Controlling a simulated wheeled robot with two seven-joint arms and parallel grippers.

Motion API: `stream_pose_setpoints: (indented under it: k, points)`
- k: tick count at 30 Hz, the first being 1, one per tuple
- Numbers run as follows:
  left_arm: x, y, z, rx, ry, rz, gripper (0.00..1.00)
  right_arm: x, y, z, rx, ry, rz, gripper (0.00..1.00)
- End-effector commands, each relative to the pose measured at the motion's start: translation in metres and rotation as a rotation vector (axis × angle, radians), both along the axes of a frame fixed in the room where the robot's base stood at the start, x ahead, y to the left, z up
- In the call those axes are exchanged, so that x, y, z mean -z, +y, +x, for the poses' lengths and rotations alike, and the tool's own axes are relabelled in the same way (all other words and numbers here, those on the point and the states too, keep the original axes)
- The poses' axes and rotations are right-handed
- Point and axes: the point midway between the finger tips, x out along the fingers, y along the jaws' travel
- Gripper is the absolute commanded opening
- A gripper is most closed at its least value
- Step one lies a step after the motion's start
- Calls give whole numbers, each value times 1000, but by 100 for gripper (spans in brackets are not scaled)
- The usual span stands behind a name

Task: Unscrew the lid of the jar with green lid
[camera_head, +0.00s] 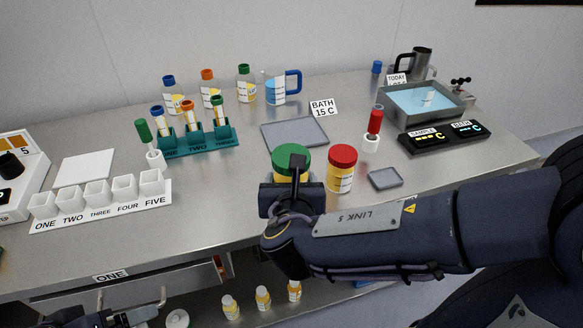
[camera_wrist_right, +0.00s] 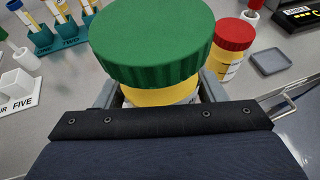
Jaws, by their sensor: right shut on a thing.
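The jar with green lid (camera_head: 292,158) stands on the steel bench, right of centre in the head view. In the right wrist view its ridged green lid (camera_wrist_right: 150,45) is on top of the yellow jar body (camera_wrist_right: 160,97). My right gripper (camera_head: 291,180) is shut on this jar from the front. Its grey fingers lie at both sides of the body, just below the lid, and are partly hidden by the lid and wrist. Part of my left gripper (camera_head: 125,317) shows low at the bottom left edge, below the bench top. Its jaws are not clear.
A red-lidded jar (camera_head: 341,168) stands close to the right. A small grey tray (camera_head: 386,179) and a larger grey plate (camera_head: 295,134) lie nearby. A teal tube rack (camera_head: 200,142) and white cups (camera_head: 97,193) stand left. A water bath (camera_head: 463,100) is back right.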

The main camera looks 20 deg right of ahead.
Motion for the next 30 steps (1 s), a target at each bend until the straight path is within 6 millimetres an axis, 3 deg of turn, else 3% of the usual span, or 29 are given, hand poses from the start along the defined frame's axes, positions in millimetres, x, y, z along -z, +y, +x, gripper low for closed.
stream_pose_setpoints:
  k: [3,9,20,21,30]
  points:
    - [-5,0,0,0,0,0,88,-12,7,-22,-5,-3,1,38]
    - [-8,0,0,0,0,0,88,-20,12,-42,-1,-1,1,38]
    - [-8,0,0,0,0,0,88,-21,13,-46,1,-1,-1,38]
    - [-8,0,0,0,0,0,88,-21,13,-46,1,-1,-1,58]
    - [-8,0,0,0,0,0,88,-21,13,-45,1,-1,-1,22]
